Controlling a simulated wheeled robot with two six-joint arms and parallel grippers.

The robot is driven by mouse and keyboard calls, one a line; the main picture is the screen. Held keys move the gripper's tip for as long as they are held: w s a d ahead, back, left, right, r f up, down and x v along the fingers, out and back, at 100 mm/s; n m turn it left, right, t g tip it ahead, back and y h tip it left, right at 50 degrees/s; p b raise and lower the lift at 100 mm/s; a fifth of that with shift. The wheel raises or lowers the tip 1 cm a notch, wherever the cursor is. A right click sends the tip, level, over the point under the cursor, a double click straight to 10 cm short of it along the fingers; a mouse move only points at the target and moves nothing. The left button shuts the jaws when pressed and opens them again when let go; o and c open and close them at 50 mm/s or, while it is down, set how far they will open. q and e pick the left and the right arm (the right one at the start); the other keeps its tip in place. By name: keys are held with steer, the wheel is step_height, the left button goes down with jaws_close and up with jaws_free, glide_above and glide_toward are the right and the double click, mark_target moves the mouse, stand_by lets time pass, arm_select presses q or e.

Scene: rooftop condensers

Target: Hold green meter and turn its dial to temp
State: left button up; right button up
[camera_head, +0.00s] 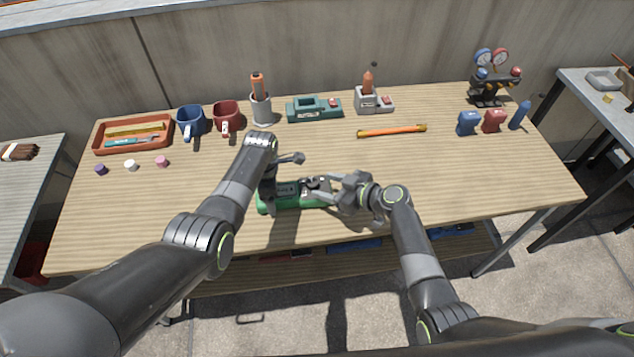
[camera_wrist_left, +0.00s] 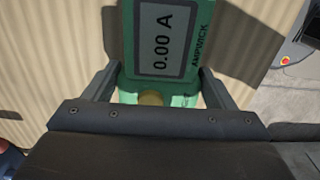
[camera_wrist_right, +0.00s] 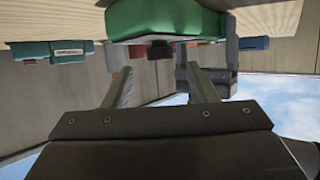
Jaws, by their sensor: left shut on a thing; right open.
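The green meter (camera_head: 300,204) lies near the table's front middle, partly hidden by my grippers. In the left wrist view, the meter (camera_wrist_left: 190,60) has a grey screen (camera_wrist_left: 163,40) reading "0.00 A". My left gripper (camera_head: 268,192) is shut on the meter's left end, one finger on each side in the left wrist view (camera_wrist_left: 157,76). The dark dial (camera_head: 318,184) is on the meter's right part; its setting is too small to read. My right gripper (camera_head: 340,192) is open and empty beside the dial end. The right wrist view shows the meter's green side (camera_wrist_right: 165,18) beyond its parted fingers (camera_wrist_right: 157,76).
Along the back stand an orange tray (camera_head: 133,147), blue mug (camera_head: 190,120), red mug (camera_head: 227,117), tool cup (camera_head: 261,110), teal device (camera_head: 314,107) and gauge set (camera_head: 490,80). An orange-yellow tool (camera_head: 391,131) lies behind the meter. The table's front corners are clear.

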mark_target(314, 183)
steer(key=shift+x, duration=1.95)
steer(key=c, duration=0.9)
steer(key=shift+s, duration=0.1)
steer(key=shift+c, duration=0.4)
